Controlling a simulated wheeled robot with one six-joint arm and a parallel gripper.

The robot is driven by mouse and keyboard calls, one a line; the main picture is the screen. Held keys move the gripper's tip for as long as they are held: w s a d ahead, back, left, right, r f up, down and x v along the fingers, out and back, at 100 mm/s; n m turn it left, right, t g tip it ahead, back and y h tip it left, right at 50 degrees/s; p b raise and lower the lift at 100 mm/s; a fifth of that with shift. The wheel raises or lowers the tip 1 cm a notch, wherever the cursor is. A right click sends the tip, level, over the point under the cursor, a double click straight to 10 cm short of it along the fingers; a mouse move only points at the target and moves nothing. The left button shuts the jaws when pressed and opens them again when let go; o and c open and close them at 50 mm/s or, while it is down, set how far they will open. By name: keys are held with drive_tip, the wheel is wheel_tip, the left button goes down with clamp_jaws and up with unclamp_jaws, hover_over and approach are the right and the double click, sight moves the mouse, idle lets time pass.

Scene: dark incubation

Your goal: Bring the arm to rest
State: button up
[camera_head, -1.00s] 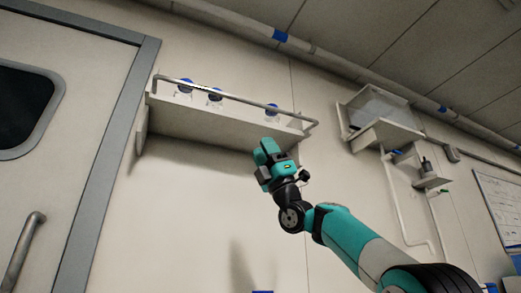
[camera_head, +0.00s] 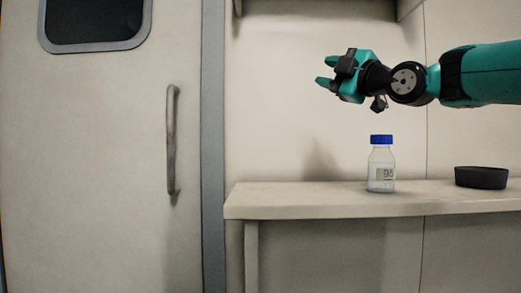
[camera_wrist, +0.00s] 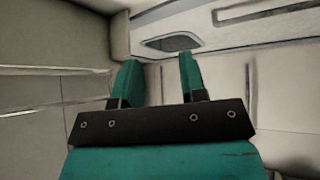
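My gripper (camera_head: 322,73) is at the upper right of the head view, on my teal and black arm that reaches in from the right edge. Its fingers point left and stand apart with nothing between them. In the wrist view the two teal fingers of my gripper (camera_wrist: 158,80) are also spread, with an empty gap. My gripper is in free air above the bench and touches nothing.
A clear bottle with a blue cap (camera_head: 381,165) stands upright on the bench (camera_head: 300,197), below my wrist. A dark round dish (camera_head: 481,177) sits to its right. A door with a handle (camera_head: 172,140) is at the left. The bench's left part is clear.

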drive_tip(key=s+a+f+m+g+h, duration=0.2)
drive_tip(key=s+f+m+g, duration=0.3)
drive_tip(key=f, duration=0.7)
drive_tip(key=s+a+f+m+g+h, duration=0.3)
drive_tip(key=s+f, duration=0.4)
drive_tip(key=f, duration=0.6)
drive_tip(key=s+d+f+m+g+h, duration=0.1)
drive_tip(key=s+d+f+m+g, duration=0.15)
drive_tip(key=s+f, duration=0.45)
drive_tip(key=s+d+f+m+g+h, duration=0.1)
drive_tip(key=s+f+m+g, duration=0.1)
drive_tip(key=s+f+g, duration=0.45)
drive_tip(key=s+d+f+m+h, duration=0.15)
drive_tip(key=s+f, duration=0.25)
drive_tip(key=s, duration=0.6)
wheel_tip(320, 180, up, 30)
drive_tip(key=p, duration=3)
drive_tip(key=shift+w+a+m, duration=0.15)
drive_tip(key=shift+m, duration=0.15)
